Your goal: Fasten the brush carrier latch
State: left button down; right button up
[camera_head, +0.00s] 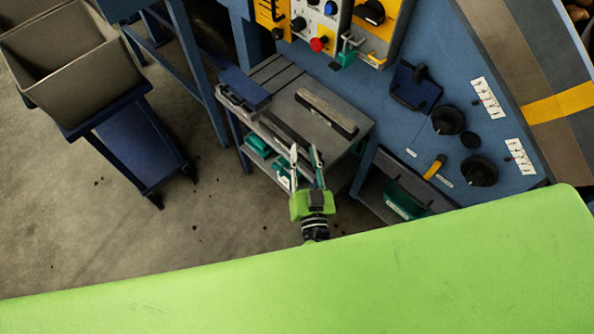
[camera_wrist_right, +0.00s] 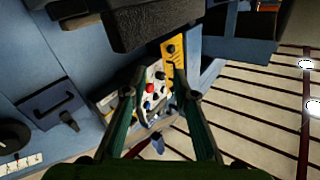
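I cannot tell for sure which fitting is the brush carrier latch. A dark blue plate with a black handle (camera_head: 416,86) is on the blue machine panel in the head view; a similar plate shows at left in the right wrist view (camera_wrist_right: 48,103). A yellow-ended lever (camera_head: 435,167) is lower on the panel. My right gripper (camera_head: 305,150) is open and empty, over the near edge of the small bench, left of these fittings. Its two fingers also show apart in the right wrist view (camera_wrist_right: 158,100). My left gripper is not in view.
The small bench (camera_head: 362,128) holds a long bar (camera_head: 326,113) and a blue box (camera_head: 245,86). Black knobs (camera_head: 479,171) stick out of the panel. A control panel (camera_head: 318,18) is at the top. A grey bin (camera_head: 85,72) stands left; open floor lies between.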

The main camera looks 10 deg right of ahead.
jog(key=shift+n+g+y, duration=0.4)
jog(key=shift+n+y, duration=0.4)
jog(key=shift+s+a+f, duration=0.25)
jog(key=shift+f, duration=0.4)
jog(key=shift+s+a+f, duration=0.2)
jog(key=shift+f, duration=0.45)
jog(key=shift+s+a+f, duration=0.25)
jog(key=shift+f, duration=0.4)
jog(key=s+d+f+n+g+y, duration=0.15)
jog(key=s+f+g, duration=0.25)
jog(key=s+f, duration=0.55)
jog(key=s+d+f+n+g+y, duration=0.1)
jog(key=s+f+n+g, duration=0.3)
jog(key=f, duration=1.1)
jog(key=s+d+f+g, duration=0.3)
jog(key=s+f, duration=0.1)
jog(key=s, duration=0.4)
jog(key=s+d+f+g+h, duration=0.1)
jog(key=s+d+f+g, duration=0.2)
jog(key=s, duration=0.6)
jog(key=s+d+f+g+h, duration=0.1)
jog(key=s+d+f, duration=0.3)
jog(key=s, duration=0.5)
jog(key=shift+d+f+m+g, duration=0.4)
jog(key=shift+f+m+g, duration=0.05)
jog(key=shift+f+g, duration=0.5)
jog(key=shift+h, duration=0.25)
